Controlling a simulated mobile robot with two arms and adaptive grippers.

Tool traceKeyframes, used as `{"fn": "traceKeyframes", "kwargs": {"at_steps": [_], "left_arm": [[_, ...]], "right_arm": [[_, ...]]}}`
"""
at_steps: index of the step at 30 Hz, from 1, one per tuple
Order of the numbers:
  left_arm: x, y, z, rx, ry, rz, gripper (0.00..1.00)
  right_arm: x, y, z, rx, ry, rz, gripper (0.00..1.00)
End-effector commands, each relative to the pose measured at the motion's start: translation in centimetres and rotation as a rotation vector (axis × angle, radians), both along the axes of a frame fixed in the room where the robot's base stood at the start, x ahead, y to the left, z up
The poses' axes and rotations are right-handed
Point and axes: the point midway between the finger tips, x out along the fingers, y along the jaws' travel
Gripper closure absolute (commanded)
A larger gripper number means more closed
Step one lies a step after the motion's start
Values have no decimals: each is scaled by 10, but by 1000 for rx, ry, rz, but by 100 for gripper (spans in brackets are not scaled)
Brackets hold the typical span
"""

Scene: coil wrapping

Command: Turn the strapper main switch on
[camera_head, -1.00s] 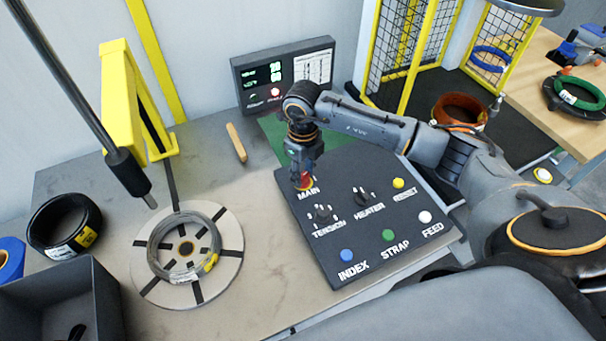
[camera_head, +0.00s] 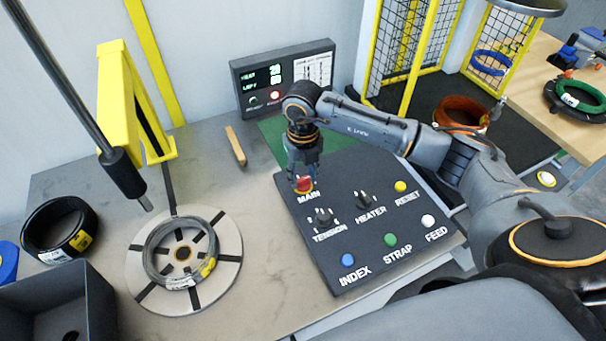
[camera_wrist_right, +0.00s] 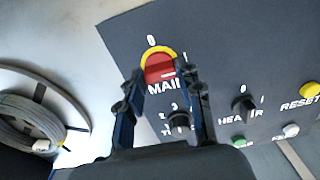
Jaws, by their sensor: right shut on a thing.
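The main switch (camera_head: 304,184) is a red rotary knob at the far left corner of the dark control panel (camera_head: 352,272), above the label MAIN. In the right wrist view the red knob (camera_wrist_right: 158,70) sits on a yellow ring, with a 0 above it. A pale line on the knob points roughly right in that view. My right gripper (camera_head: 303,181) points down over the switch and is shut on it, with its fingers (camera_wrist_right: 161,82) on either side of the knob. The right finger partly hides the ring's right side. My left gripper is not in view.
The panel also carries tension (camera_head: 322,216) and heater (camera_head: 363,199) knobs and several coloured buttons. A lit display (camera_head: 284,78) stands behind. A wire coil (camera_head: 180,253) lies on a round turntable at left, near a yellow post (camera_head: 117,100). A dark bin (camera_head: 95,305) is at front left.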

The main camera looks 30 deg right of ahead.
Motion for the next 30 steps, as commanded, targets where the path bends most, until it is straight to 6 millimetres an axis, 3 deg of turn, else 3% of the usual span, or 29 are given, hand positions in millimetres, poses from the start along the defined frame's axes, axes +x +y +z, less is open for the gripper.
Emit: {"fn": "traceKeyframes", "kwargs": {"at_steps": [8, 9, 12, 23, 30], "left_arm": [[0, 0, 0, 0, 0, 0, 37], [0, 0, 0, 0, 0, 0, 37], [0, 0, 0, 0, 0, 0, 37], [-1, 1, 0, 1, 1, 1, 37], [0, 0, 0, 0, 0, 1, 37]], "right_arm": [[0, 0, 0, 0, -1, -4, 96], [0, 0, 0, 0, -1, -4, 58], [0, 0, 0, 0, -1, -3, 42], [1, 0, 5, 1, -2, -2, 42], [2, -1, 45, 0, -6, -2, 42]]}}
